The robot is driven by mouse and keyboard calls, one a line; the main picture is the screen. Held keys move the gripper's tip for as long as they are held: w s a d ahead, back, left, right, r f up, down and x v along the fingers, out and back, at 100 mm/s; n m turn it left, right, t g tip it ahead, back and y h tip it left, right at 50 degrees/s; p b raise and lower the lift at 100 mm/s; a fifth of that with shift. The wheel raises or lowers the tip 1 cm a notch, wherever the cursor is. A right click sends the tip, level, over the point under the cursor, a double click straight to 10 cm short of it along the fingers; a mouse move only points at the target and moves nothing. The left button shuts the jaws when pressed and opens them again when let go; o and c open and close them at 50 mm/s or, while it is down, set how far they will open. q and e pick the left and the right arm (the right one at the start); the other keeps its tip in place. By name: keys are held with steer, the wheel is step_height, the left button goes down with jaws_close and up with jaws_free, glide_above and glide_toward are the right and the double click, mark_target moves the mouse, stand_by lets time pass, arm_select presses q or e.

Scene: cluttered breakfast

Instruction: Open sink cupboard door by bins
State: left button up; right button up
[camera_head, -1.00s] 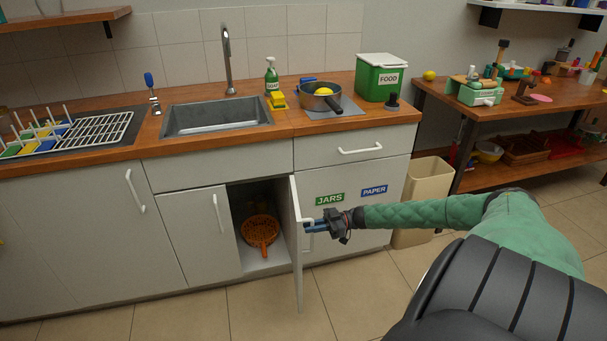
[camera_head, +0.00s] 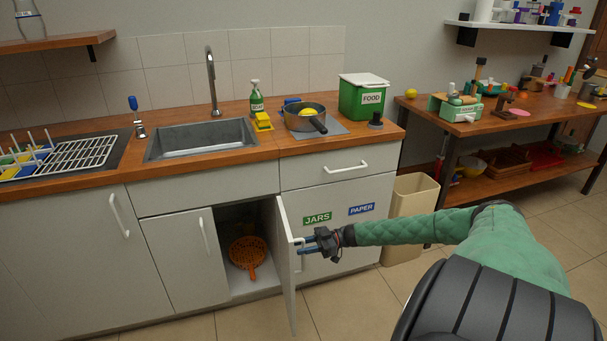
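The sink cupboard's right-hand door (camera_head: 285,262) stands well open, swung out from its right side towards me. I see it nearly edge-on. Its white handle (camera_head: 298,240) is on the face turned right, towards the bins. My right gripper (camera_head: 305,245) reaches in from the right with its blue fingers at this handle and appears shut on it; the fingertips are partly hidden. The left-hand sink cupboard door (camera_head: 182,262) is shut. An orange colander (camera_head: 248,254) shows inside the dark cupboard. My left gripper is not in view.
Right of the open door are drawer fronts with JARS (camera_head: 318,219) and PAPER (camera_head: 361,209) labels. A beige bin (camera_head: 412,195) stands beyond them. The sink (camera_head: 200,138), a pan (camera_head: 305,118) and a green food box (camera_head: 364,98) are above. The floor in front is clear.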

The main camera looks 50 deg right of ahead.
steer(key=shift+d, duration=0.1)
steer(key=v, duration=0.7)
steer(key=shift+s+d, duration=0.2)
stand_by(0.4)
